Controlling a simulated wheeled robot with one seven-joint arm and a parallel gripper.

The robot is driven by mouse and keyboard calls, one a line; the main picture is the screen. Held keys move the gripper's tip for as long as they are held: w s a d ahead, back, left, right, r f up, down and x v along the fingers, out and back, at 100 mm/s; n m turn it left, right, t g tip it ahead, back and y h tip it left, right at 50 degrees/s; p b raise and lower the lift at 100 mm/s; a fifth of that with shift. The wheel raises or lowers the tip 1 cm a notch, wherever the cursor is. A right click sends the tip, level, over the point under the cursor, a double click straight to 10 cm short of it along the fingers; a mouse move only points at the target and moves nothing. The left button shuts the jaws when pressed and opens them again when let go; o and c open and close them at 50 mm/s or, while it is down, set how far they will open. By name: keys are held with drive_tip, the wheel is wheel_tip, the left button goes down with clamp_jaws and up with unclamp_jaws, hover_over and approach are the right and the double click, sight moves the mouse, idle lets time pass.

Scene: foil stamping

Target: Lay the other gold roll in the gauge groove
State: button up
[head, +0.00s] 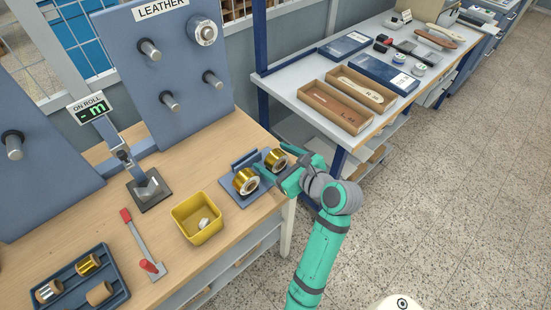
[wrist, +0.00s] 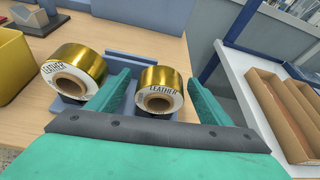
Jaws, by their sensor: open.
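Two gold foil rolls stand side by side on a blue stand (head: 231,190) at the bench's right end. The left roll (head: 246,183) also shows in the wrist view (wrist: 76,68), where its label reads LEATHER. The right roll (head: 275,160) also shows in the wrist view (wrist: 158,76) with the same label. My gripper (wrist: 162,80) is open, one finger on each side of the right roll. I cannot tell whether the fingers touch it. The gauge (head: 152,188) has a grey grooved block on a dark base, and its ON ROLL display (head: 90,110) shows "-m". No roll lies in it.
A yellow bin (head: 197,218) with a small pale item stands between gauge and stand. A red-handled lever (head: 138,240) and a blue tray (head: 82,290) with several rolls lie front left. A pegged LEATHER board (head: 170,65) rises behind. A side table (head: 290,85) holds wooden trays.

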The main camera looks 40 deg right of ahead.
sight(277, 154)
drive_tip(key=shift+s+d, duration=0.3)
drive_tip(key=shift+c, duration=1.2)
drive_tip(key=c, duration=0.5)
drive_tip(key=shift+w+a, duration=0.15)
drive_tip(key=shift+a, duration=0.1)
drive_tip(key=c, duration=0.5)
drive_tip(key=shift+o, duration=0.2)
drive_tip(key=shift+a, duration=0.2)
drive_tip(key=shift+d+r, duration=0.15)
drive_tip(key=shift+r, duration=0.55)
drive_tip(key=r, duration=0.2)
drive_tip(key=shift+s+d+r, duration=0.1)
drive_tip(key=shift+s+r, duration=0.25)
drive_tip(key=shift+r, duration=0.05)
drive_tip(key=s+a+r, duration=0.2)
drive_tip(key=s+r, duration=0.6)
drive_tip(key=s, duration=0.5)
drive_tip(key=shift+a+r, duration=0.35)
drive_tip(key=shift+r, duration=0.05)
